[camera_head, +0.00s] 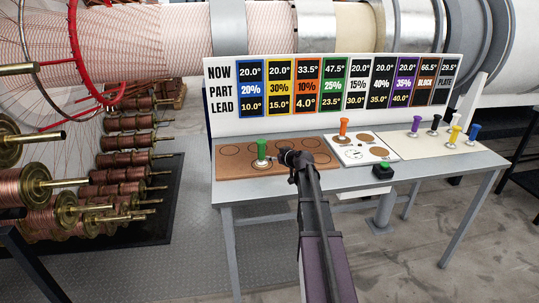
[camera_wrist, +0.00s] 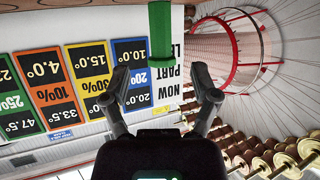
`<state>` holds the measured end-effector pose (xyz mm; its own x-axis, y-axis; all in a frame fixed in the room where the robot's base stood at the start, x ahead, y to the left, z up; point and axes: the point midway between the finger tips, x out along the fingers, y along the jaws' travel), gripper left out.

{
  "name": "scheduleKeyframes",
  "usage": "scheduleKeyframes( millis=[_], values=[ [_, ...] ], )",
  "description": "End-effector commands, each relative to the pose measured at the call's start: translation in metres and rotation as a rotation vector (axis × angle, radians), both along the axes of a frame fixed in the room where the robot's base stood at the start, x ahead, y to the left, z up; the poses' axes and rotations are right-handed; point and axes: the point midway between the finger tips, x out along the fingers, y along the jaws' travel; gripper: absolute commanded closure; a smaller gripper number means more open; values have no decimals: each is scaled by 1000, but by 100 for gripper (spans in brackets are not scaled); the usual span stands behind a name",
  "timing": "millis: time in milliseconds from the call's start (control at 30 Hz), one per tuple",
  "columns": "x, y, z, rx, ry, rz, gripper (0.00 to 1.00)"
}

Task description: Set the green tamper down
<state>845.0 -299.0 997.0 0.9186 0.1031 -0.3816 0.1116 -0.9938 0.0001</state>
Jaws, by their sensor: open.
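The green tamper (camera_head: 261,150) stands upright on the brown board with ring marks (camera_head: 232,171), toward the board's middle. Its green handle also shows in the wrist view (camera_wrist: 161,32), at the top centre. My gripper (camera_head: 282,156) is just right of the tamper in the head view, low over the board. In the wrist view my gripper (camera_wrist: 161,78) has its two fingers spread wide with nothing between them. The green handle lies ahead of the fingertips, in line with the gap, and appears clear of both fingers. Any circle under the tamper's foot is hidden.
Purple, black, yellow and blue tampers stand on a cream board (camera_head: 407,147) at right. A black box with a green button (camera_head: 383,171) sits near the front edge. A sign panel (camera_head: 230,127) stands behind.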

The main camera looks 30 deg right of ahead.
Motion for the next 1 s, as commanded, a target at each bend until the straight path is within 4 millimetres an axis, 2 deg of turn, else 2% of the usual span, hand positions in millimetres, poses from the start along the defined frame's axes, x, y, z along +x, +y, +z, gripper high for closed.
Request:
scheduleKeyframes(
  millis=[767, 867, 1000],
  values=[
    [-2, 1, 0, 0, 1, 1, 22],
    [-3, 7, -1, 4, 9, 9, 22],
    [-11, 33, -9, 19, 58, 44, 22]
  ],
)
